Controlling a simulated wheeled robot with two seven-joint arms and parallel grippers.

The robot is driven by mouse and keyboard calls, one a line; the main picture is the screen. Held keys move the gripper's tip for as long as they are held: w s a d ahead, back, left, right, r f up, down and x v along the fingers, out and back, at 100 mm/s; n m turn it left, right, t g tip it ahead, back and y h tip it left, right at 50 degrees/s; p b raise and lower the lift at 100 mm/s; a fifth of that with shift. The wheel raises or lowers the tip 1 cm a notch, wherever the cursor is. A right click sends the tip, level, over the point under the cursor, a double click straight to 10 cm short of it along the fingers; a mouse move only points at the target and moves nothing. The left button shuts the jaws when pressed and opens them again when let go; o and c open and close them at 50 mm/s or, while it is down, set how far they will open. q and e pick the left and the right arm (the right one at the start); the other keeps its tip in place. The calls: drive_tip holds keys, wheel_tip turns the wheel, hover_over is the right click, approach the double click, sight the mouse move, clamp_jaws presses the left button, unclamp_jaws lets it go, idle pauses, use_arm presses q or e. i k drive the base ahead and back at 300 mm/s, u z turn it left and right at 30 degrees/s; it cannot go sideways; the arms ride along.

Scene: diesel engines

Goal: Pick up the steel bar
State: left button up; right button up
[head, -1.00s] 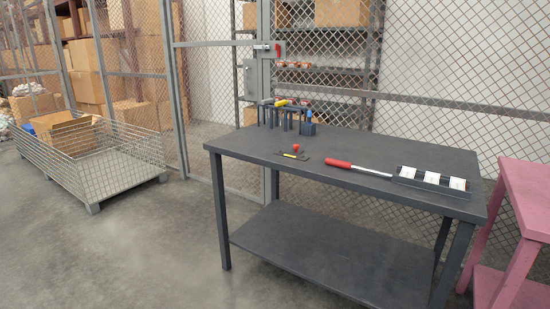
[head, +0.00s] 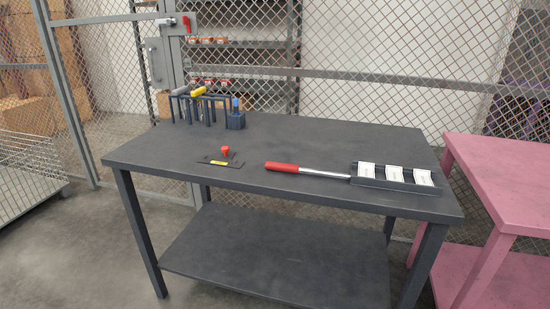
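A steel bar (head: 325,174) with a red grip (head: 281,167) lies flat on the dark grey table (head: 290,142), right of the middle and near the front edge. Its silvery shaft points right, and its right end meets or lies close to a black tray (head: 398,184) holding white cards; I cannot tell whether they touch. Neither of my grippers shows in the head view.
A tool rack (head: 205,108) and a blue holder (head: 236,117) stand at the table's back left. A flat black plate with a red knob (head: 225,151) lies front left. A pink table (head: 500,185) stands at right, a mesh fence behind. The table's middle is clear.

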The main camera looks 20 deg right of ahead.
sight(281, 167)
drive_tip(key=z, duration=0.7)
drive_tip(key=i, duration=1)
drive_tip(key=z, duration=1.05)
